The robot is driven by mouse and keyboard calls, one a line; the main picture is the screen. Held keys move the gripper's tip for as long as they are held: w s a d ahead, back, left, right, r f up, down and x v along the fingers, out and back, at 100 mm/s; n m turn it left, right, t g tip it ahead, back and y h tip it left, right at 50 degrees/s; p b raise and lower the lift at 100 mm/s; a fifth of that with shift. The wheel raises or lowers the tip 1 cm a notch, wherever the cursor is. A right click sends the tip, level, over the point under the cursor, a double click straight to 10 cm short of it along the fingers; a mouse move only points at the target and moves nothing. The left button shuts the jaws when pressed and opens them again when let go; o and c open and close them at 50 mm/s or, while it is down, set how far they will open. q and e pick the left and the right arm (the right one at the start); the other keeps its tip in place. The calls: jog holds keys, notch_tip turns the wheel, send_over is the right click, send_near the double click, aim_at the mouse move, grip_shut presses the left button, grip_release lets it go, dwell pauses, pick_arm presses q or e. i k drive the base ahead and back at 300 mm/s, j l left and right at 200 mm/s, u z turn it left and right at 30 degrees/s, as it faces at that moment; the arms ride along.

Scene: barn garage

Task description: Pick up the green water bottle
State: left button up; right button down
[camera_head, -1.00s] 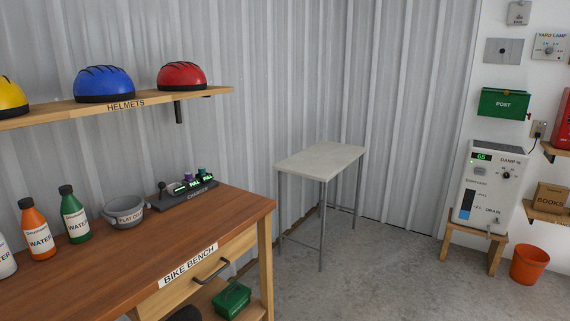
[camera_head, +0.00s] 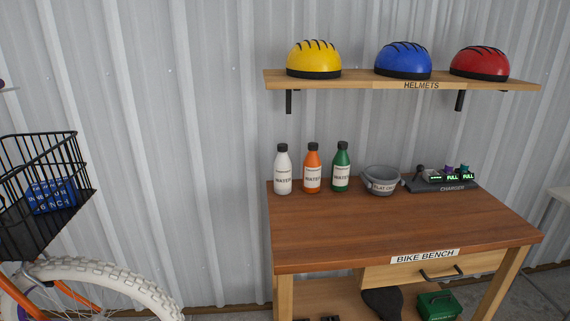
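The green water bottle (camera_head: 341,168) has a black cap and a white label. It stands upright near the back of the wooden bike bench (camera_head: 400,235). An orange water bottle (camera_head: 312,169) stands just to its left, and a white water bottle (camera_head: 283,171) is farther left. A grey bowl-like container (camera_head: 381,181) is just to its right. Neither of my grippers is in view.
A helmet shelf (camera_head: 350,81) with yellow, blue and red helmets hangs above the bench. A charger (camera_head: 442,185) sits at the bench's back right. The front of the benchtop is clear. A bicycle's black basket (camera_head: 15,165) and front wheel (camera_head: 110,275) stand at left.

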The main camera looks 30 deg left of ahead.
aim_at(341, 163)
jog(key=u, duration=0.6)
jog(key=i+l, duration=0.35)
jog(key=i+l+u, duration=0.2)
jog(key=l+u, duration=0.15)
jog(key=i+l+u, duration=0.1)
jog(key=l+u, duration=0.25)
jog(key=i+l+u, duration=0.1)
jog(key=l+u, duration=0.2)
jog(key=l, duration=0.2)
